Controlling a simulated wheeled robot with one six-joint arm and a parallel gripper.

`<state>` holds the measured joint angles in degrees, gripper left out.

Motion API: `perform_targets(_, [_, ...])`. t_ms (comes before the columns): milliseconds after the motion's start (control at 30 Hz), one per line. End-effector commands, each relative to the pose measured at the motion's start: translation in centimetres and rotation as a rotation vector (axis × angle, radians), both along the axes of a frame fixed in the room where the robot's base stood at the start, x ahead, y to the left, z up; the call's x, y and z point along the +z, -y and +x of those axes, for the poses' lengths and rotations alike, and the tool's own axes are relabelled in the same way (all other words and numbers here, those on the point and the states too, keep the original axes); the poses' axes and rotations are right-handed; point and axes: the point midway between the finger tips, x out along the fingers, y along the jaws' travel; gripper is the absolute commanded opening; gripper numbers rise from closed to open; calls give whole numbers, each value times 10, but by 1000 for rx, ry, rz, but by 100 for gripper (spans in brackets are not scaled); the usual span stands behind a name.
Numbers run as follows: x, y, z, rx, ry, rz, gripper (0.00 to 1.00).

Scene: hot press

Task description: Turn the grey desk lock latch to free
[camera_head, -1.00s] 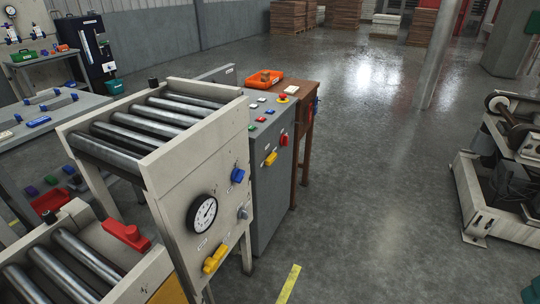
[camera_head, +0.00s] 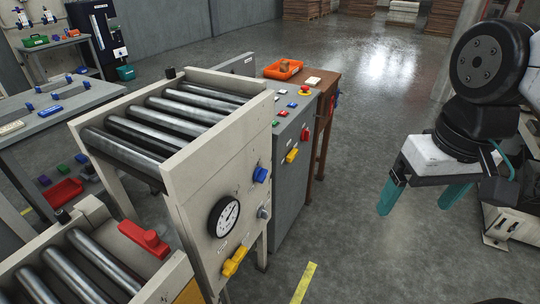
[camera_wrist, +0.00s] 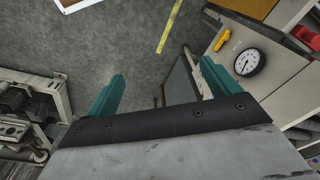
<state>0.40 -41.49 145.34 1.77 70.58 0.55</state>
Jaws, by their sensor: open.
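The grey desk (camera_head: 285,190) stands just behind the roller conveyor in the head view. Its front carries a yellow latch-like handle (camera_head: 292,155) and a red knob (camera_head: 304,134). I cannot read their labels or tell the latch's position. A small grey knob (camera_head: 263,212) sits on the conveyor's side panel, not on the desk. My gripper (camera_head: 421,197) is open and empty, with two teal fingers, in the air to the right of the desk and well apart from it. In the wrist view my gripper (camera_wrist: 160,82) points over the floor.
The conveyor's cream side panel (camera_head: 225,190) has a gauge (camera_head: 224,217), a blue knob (camera_head: 260,175) and a yellow handle (camera_head: 234,262). A brown table (camera_head: 325,88) with an orange tray (camera_head: 283,69) stands behind the desk. The floor between desk and gripper is clear.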

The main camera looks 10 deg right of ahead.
Motion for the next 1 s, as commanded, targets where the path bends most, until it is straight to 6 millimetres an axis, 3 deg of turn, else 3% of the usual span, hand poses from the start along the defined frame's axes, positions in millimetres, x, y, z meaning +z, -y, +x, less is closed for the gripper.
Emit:
perform_targets(167, [10,-22,45,-103,-90,144,95])
perform_targets(367, [15,-51,126,-279,-224,373,95])
perform_targets(533, [5,-68,204,-437,-334,562,95])
perform_targets(767, [-33,-76,314,-664,-481,813,95])
perform_targets(1000, [-104,-64,422,-913,-625,1072,95])
